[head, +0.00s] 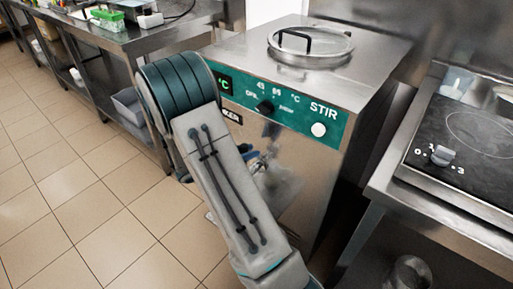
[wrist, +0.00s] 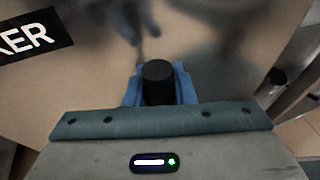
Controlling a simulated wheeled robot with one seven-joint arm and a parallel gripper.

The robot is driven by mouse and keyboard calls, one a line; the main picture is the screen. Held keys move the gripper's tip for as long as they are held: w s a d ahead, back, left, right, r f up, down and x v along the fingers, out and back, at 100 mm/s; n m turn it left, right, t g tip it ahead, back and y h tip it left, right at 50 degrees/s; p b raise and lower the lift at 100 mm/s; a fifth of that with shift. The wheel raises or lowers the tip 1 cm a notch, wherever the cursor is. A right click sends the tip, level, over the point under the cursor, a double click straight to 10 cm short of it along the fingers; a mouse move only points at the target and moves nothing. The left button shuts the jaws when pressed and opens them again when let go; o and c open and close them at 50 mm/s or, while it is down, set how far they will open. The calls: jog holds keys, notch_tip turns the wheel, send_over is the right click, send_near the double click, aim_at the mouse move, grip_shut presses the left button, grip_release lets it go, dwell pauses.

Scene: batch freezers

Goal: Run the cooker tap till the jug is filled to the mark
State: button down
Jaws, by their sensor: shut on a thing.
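The cooker (head: 345,85) is a steel cabinet with a teal control panel and a round lid on top. Its metal tap (head: 262,168) sticks out of the front, partly hidden by my arm. My gripper (head: 251,160) is at the tap. In the wrist view its blue fingers (wrist: 158,92) are closed around a black cylindrical knob (wrist: 158,78), which looks like the tap handle. A clear shape (head: 285,192) below the tap looks like the jug, half hidden behind my arm. I cannot make out its mark, its level or any flow.
A steel counter with a black hob (head: 462,145) stands close on the right, with a clear or metal vessel (head: 408,272) beneath it. A long steel bench (head: 150,38) runs along the left. The tiled floor (head: 90,200) at left is clear.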

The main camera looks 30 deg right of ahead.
jog(key=c, duration=1.2)
grip_release()
jog(key=p+v, duration=0.1)
jog(key=v, duration=1.2)
jog(key=shift+a, duration=0.35)
